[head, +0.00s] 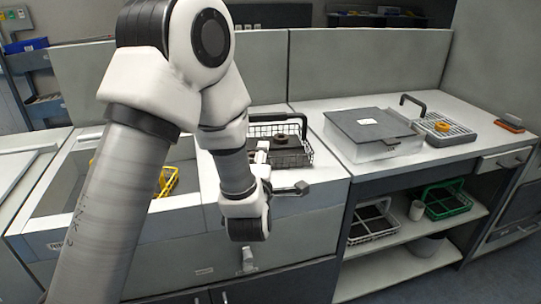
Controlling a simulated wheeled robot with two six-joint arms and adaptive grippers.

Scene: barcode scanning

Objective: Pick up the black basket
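A black wire basket (296,157) with a raised handle stands on the white counter, right of the middle arm. A dark round object (284,141) sits in it. The arm from the left is my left arm; it bends down in front of the counter and covers the basket's left side. My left gripper (290,188) shows only as a small dark part beside the wrist, below and in front of the basket. I cannot tell whether its fingers are open or shut. My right gripper is not in view.
A grey-lidded box (371,127) and a grey tray (446,134) stand on the right counter. A green basket (446,203) and a basket with dark contents (371,226) are on the shelf below. A yellow basket (168,181) sits in the sink behind my arm.

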